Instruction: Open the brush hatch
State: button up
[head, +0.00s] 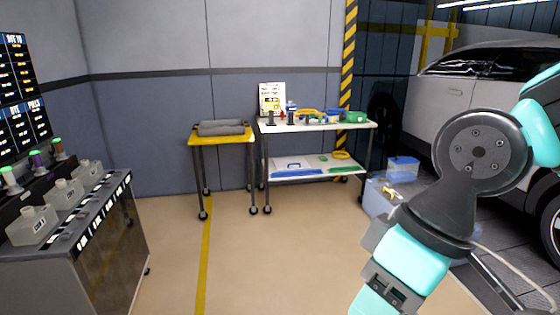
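I cannot pick out a brush hatch in the head view. My own teal and dark grey arm fills the right side of the view, and its lower link runs out of the bottom edge. My gripper is not in view, so I cannot see whether it is open or shut. The arm hides part of the white car (420,100) and the floor in front of it.
A grey counter (110,250) with several translucent bottles stands at the left. A yellow-topped cart (222,139) and a white two-shelf cart (318,127) stand against the back wall. A pale bin with a blue box (403,167) stands beside the car. The middle floor is clear.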

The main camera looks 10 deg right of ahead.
aim_at(396, 194)
jog(key=z, duration=0.45)
jog(key=i, duration=2.1)
jog(key=z, duration=0.25)
jog(key=i, duration=3.15)
